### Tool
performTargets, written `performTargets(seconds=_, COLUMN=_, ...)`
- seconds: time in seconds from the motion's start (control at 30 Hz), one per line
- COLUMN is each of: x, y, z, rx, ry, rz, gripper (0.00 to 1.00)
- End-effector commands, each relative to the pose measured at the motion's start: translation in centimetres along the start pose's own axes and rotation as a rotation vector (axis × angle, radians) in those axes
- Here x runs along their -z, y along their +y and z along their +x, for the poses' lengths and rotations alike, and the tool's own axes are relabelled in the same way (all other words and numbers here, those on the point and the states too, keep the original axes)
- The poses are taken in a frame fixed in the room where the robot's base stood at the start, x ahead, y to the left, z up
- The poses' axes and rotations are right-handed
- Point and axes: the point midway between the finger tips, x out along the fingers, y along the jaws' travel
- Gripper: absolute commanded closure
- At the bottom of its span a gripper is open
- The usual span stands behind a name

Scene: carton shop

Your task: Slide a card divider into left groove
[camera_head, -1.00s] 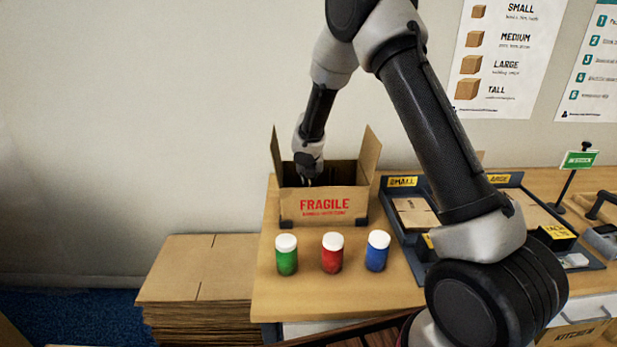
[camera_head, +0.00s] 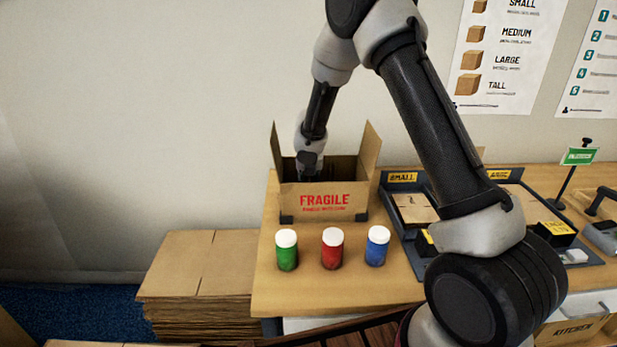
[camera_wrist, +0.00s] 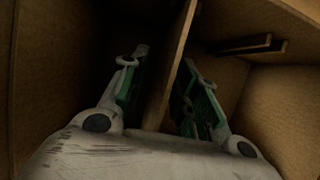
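The open carton marked FRAGILE (camera_head: 325,202) stands on the table with its side flaps up. My gripper (camera_head: 308,172) reaches down into its left part, with the fingertips hidden by the front wall. In the wrist view, a brown card divider (camera_wrist: 172,65) stands on edge inside the carton, between the two green-padded fingers of my gripper (camera_wrist: 162,88). The fingers are apart: a dark gap shows between the left finger and the card, while the right finger is close beside it. A pair of rails (camera_wrist: 245,46) forms a groove on the carton wall at right. The card's lower edge is hidden.
Green (camera_head: 287,252), red (camera_head: 332,250) and blue (camera_head: 377,248) jars with white lids stand in front of the carton. A dark tray (camera_head: 403,189) with card pieces lies to its right. A stack of flat cardboard (camera_head: 185,265) is at lower left.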

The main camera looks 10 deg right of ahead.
Motion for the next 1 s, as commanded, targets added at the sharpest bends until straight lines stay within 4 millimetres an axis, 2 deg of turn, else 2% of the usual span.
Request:
performTargets(seconds=0.17, x=-0.2, y=0.1, z=-1.8, rx=0.0, ry=-0.004, rz=0.001, gripper=0.7)
performTargets(seconds=0.5, x=-0.1, y=0.1, z=-9.1, rx=-0.003, ry=-0.003, rz=0.0, gripper=0.7)
performTargets(seconds=0.77, x=-0.1, y=-0.3, z=-12.2, rx=0.0, ry=-0.003, rz=0.024, gripper=0.7)
performTargets(seconds=0.87, x=-0.1, y=-1.8, z=-14.4, rx=0.007, ry=-0.008, rz=0.143, gripper=0.7)
performTargets(seconds=0.97, x=0.2, y=-4.6, z=-18.1, rx=0.016, ry=-0.018, rz=0.381, gripper=0.7)
performTargets(seconds=1.0, x=0.6, y=-6.0, z=-19.8, rx=0.02, ry=-0.022, rz=0.504, gripper=0.7)
